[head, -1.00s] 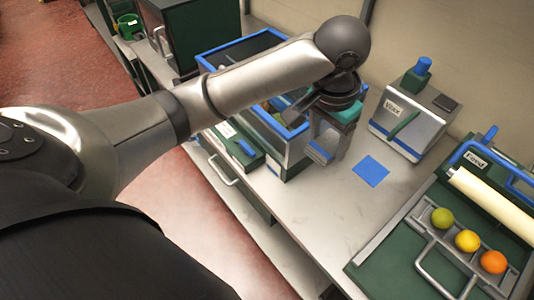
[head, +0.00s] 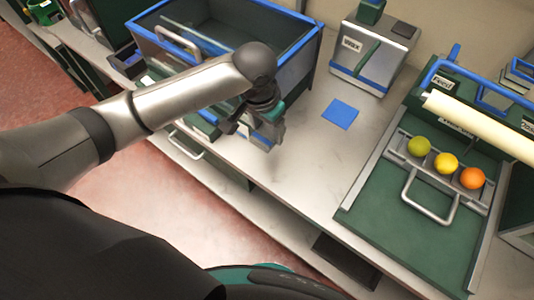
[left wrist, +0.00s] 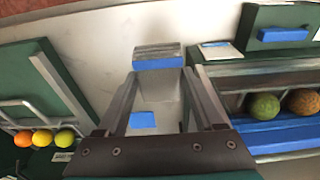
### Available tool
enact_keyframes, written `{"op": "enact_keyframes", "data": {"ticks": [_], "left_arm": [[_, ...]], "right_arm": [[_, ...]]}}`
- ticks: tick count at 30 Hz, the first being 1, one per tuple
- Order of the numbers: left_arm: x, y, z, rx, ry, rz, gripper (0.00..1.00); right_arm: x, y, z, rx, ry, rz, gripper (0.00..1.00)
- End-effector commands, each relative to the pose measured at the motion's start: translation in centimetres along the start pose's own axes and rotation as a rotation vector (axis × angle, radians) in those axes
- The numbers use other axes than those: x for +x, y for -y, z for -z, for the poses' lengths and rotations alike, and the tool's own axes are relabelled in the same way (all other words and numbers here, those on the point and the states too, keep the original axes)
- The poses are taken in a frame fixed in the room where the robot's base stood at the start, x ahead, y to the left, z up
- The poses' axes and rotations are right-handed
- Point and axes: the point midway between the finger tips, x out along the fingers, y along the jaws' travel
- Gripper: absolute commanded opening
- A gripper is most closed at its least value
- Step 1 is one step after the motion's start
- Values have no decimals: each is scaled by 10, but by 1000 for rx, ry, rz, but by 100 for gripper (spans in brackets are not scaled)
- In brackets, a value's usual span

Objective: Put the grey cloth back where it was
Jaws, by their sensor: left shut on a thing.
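My left gripper (head: 264,136) is above the counter, to the right of the front corner of the blue-rimmed bin. It is shut on a small folded piece with a grey ribbed face and a blue side, which I take for the grey cloth (left wrist: 158,57). The cloth sits at the fingertips in the left wrist view (left wrist: 158,75); in the head view it is mostly hidden by the gripper. A flat blue square (head: 341,113) lies bare on the counter, right of the gripper. It also shows between the fingers in the left wrist view (left wrist: 143,119). My right gripper is not in view.
The blue-rimmed bin (head: 309,47) stands at the back left. A grey box labelled WAX (head: 368,58) stands behind the blue square. A green feed tray (head: 395,215) with green, yellow and orange fruit is at the right. The counter (head: 300,165) between is clear.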

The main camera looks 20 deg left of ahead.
Motion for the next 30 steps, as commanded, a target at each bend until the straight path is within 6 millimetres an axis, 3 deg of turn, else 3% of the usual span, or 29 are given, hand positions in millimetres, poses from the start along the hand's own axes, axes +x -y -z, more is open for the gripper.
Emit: {"op": "enact_keyframes", "data": {"ticks": [1,3,7,14,21,30], "left_arm": [[17,0,-4,-1,5,-1,24],[34,0,-6,-1,3,0,24],[55,-1,-9,0,2,-1,24],[70,-1,-10,0,0,-1,24],[104,0,-16,-1,2,0,24],[106,0,-16,0,-1,-1,24]], "right_arm": [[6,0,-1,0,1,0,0],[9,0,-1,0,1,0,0],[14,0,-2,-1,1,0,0],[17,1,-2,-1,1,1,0],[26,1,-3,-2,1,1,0],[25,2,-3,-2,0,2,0]]}}
